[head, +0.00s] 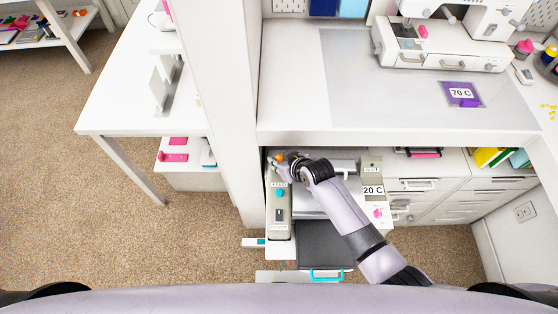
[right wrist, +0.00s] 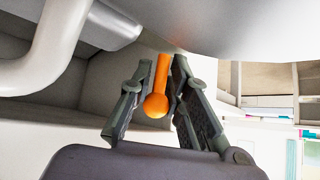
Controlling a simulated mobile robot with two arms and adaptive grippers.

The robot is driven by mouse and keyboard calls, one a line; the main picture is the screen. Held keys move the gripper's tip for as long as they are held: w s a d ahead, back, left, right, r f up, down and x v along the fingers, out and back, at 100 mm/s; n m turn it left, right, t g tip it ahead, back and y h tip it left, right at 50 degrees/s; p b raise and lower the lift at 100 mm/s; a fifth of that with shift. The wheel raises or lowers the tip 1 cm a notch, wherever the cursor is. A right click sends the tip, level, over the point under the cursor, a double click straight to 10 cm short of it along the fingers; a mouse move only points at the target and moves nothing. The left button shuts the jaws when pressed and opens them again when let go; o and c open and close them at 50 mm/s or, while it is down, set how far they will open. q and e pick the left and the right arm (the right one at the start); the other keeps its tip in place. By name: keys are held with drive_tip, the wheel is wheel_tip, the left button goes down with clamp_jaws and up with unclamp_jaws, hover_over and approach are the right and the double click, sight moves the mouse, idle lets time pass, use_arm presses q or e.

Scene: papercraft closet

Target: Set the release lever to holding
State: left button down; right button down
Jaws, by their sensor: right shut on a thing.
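The release lever (right wrist: 157,88) is an orange rod with a round ball end. In the right wrist view it hangs between the two fingers of my right gripper (right wrist: 160,100), which is shut on it. In the head view only a small orange bit of the lever (head: 279,157) shows, at the back of the grey unit (head: 278,215) under the desk. My right gripper (head: 287,164) is there too, partly hidden by my right arm. The lever's setting cannot be read from here. My left gripper is not in view.
The desk top (head: 350,105) overhangs the lower bay, and a white upright panel (head: 225,100) stands just left of it. White drawers (head: 425,200) stand to the right. A dark tray (head: 322,245) lies in front.

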drive_tip(key=shift+w+r+g+p, duration=0.15)
drive_tip(key=shift+r+g+p, duration=0.15)
drive_tip(key=shift+p, duration=0.15)
drive_tip(key=shift+w+f+g, duration=0.1)
drive_tip(key=shift+f+g, duration=0.05)
drive_tip(key=shift+g, duration=0.15)
drive_tip(key=shift+f+m+g+p, duration=0.2)
drive_tip(key=shift+m+g+p, duration=0.15)
drive_tip(key=shift+g, duration=0.15)
drive_tip(key=c, duration=1.6)
unclamp_jaws()
